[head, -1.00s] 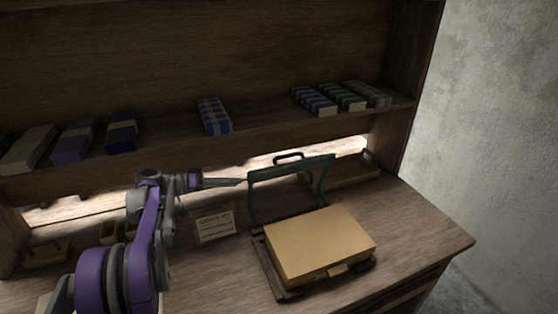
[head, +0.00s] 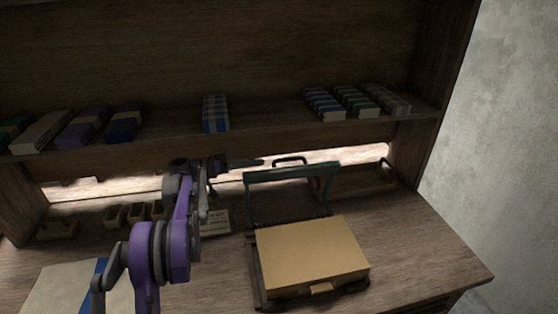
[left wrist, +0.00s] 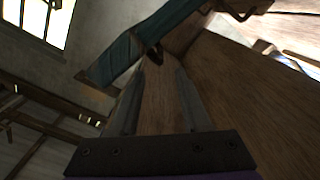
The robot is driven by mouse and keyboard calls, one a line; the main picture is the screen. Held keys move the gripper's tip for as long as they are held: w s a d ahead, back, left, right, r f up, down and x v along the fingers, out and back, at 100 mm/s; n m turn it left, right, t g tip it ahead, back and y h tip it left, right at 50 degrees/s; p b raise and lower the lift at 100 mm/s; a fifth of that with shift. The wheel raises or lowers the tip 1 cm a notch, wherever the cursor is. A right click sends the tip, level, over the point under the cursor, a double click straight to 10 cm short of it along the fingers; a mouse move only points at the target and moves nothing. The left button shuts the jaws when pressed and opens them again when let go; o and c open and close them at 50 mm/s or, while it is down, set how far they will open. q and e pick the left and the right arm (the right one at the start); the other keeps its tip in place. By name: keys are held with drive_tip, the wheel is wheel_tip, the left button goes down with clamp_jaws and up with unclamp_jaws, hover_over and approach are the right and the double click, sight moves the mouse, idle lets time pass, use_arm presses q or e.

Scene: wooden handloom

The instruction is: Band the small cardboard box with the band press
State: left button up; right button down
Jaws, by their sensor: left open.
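The small cardboard box (head: 312,252) lies flat on the dark base of the band press, on the desk at lower centre right. My left gripper (head: 258,163) is open and empty, pointing right, beside the handle and near the upper left end of the teal bar. In the left wrist view, its two fingers (left wrist: 160,88) are apart, with the teal bar (left wrist: 140,45) just beyond them. I cannot tell whether they touch it. My right gripper is not in view.
A shelf above holds several banded bundles, such as a blue one (head: 215,114). A small label card (head: 214,222) stands left of the press. A pale board with a blue stripe (head: 65,288) lies front left. The desk's right end is clear.

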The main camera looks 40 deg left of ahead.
sight(277, 161)
use_arm(q)
drive_tip(key=x, duration=0.7)
drive_tip(key=shift+w+d, duration=0.15)
drive_tip(key=shift+w, duration=0.05)
clamp_jaws()
idle(1.1)
